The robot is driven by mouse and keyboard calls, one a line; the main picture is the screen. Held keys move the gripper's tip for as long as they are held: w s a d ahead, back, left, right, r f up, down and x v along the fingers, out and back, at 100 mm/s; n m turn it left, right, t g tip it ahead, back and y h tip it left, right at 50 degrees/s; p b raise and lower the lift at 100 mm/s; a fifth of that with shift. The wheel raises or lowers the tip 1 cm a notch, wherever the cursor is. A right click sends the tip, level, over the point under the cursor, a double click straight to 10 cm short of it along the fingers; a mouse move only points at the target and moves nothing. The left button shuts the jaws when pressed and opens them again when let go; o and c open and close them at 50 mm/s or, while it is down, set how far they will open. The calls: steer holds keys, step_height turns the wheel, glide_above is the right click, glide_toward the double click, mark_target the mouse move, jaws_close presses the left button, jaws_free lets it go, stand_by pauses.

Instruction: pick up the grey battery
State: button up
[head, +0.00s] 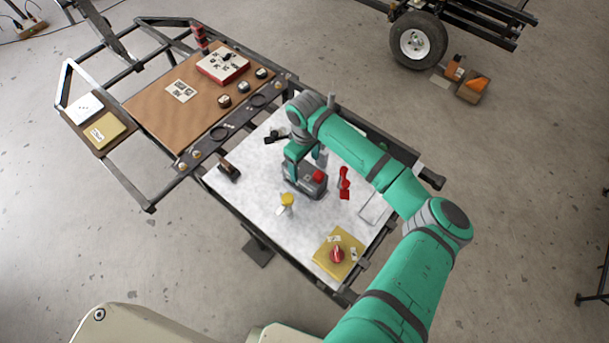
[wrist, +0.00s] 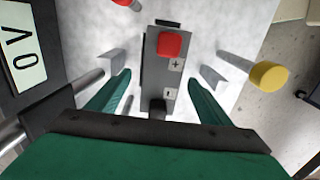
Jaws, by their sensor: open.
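The grey battery (head: 311,189) stands on the white table top beneath my arm. The wrist view shows the battery (wrist: 177,83) from above, with a red terminal (wrist: 170,44) by a plus mark and a dark terminal (wrist: 157,105) by a minus mark. My gripper (wrist: 160,76) is open, its green fingers one on each side of the battery in this view, with gaps between. In the head view my gripper (head: 300,158) is over the battery, partly hidden by my arm. I cannot tell its exact height above the battery.
A yellow-capped part (head: 287,199) stands near the battery. A red part (head: 344,183) lies to its right. A yellow pad (head: 322,262) holds a red item at the table's front. A brown board (head: 160,118) with small parts adjoins at left.

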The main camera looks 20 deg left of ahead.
mark_target(305, 169)
steer(key=shift+s+d+f, duration=0.1)
steer(key=shift+f, duration=2.8)
steer(key=shift+c, duration=0.3)
jaws_close()
steer(key=shift+r, duration=0.15)
